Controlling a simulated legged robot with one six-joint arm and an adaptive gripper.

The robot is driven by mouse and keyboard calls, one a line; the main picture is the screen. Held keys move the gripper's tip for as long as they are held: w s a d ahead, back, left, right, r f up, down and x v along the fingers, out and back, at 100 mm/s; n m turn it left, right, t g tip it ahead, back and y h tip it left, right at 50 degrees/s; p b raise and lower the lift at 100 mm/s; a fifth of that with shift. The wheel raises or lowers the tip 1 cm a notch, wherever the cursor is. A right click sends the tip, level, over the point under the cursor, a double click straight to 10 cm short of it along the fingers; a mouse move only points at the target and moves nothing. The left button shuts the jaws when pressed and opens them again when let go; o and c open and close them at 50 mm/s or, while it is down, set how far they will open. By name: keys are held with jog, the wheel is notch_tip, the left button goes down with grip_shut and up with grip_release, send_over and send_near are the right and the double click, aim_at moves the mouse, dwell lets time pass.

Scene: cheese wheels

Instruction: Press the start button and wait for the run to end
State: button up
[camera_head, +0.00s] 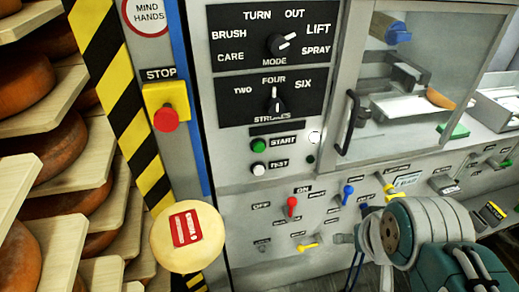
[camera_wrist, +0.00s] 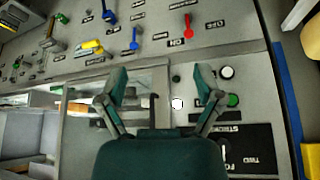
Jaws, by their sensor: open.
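The green start button (camera_head: 258,145) is on the grey machine panel (camera_head: 235,195), beside the START label. A white button (camera_head: 258,169) is just below it. In the wrist view, which is upside down, the start button (camera_wrist: 233,99) lies to the right of my gripper. My gripper (camera_wrist: 161,77) is open and empty, its two teal fingers wide apart, with panel showing between them. The right finger is close to the button in the picture; contact is not visible. A white lamp (camera_head: 314,137) right of START looks lit; it also shows in the wrist view (camera_wrist: 177,103). A dark green lamp (camera_head: 310,159) sits below it.
A red stop button (camera_head: 166,118) on a yellow box is at the left. The mode knob (camera_head: 280,43) and strokes knob (camera_head: 277,103) are above START. Coloured levers (camera_head: 292,205) project lower down. A door handle (camera_head: 348,122) stands out. Shelves hold cheese wheels (camera_head: 62,150).

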jog(key=shift+c, duration=0.4)
grip_shut()
dwell(0.8)
